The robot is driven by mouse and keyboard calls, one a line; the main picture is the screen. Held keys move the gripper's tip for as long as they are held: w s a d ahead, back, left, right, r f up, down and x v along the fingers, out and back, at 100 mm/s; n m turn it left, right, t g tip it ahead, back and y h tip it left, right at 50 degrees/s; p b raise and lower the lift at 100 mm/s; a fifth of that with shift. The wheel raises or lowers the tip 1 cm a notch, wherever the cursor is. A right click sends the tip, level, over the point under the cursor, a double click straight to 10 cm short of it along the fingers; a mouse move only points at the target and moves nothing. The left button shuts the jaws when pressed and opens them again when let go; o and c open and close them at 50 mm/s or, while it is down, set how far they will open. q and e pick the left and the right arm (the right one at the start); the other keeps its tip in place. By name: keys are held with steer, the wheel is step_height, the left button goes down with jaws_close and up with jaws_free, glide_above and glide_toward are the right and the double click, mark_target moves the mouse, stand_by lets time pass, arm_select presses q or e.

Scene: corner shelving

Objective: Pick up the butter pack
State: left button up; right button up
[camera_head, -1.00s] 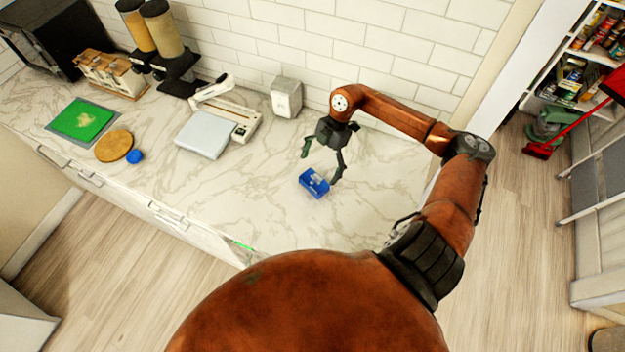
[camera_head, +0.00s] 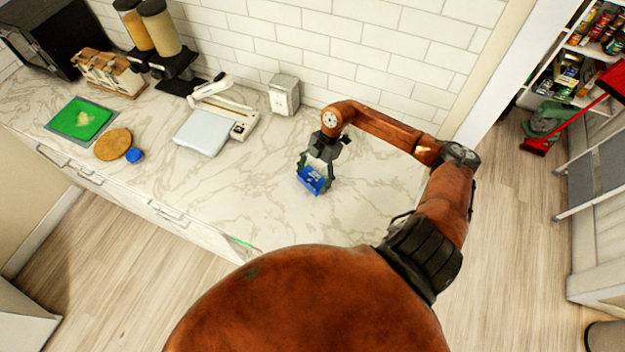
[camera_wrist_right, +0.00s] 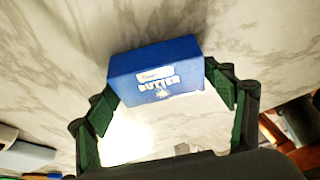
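The butter pack (camera_head: 312,180) is a blue box with white lettering on the marble counter. In the right wrist view the butter pack (camera_wrist_right: 155,72) lies ahead of and partly between the fingertips. My right gripper (camera_head: 317,172) is at the pack, with its fingers on either side of it. My left gripper is not in view.
The marble counter (camera_head: 240,190) is clear around the pack. A white slicer-like appliance (camera_head: 205,132), a napkin dispenser (camera_head: 284,95), a round wooden board (camera_head: 113,145), a blue round item (camera_head: 134,155) and a green board (camera_head: 80,118) stand to the left and behind. A tiled wall (camera_head: 340,55) bounds the back.

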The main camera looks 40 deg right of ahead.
steer(key=c, duration=1)
steer(key=shift+r, duration=0.1)
steer(key=shift+r, duration=0.5)
steer(key=shift+s+d+r+b, duration=0.1)
steer(key=shift+s+d+r, duration=1.55)
steer(key=shift+r, duration=0.35)
steer(key=shift+s+d+r+b, duration=0.15)
steer(key=shift+s+d+r, duration=1.35)
steer(key=shift+s+r, duration=0.35)
steer(key=shift+s+d+r+b, duration=0.1)
steer(key=shift+s+d+r, duration=1.5)
steer(key=shift+r, duration=0.5)
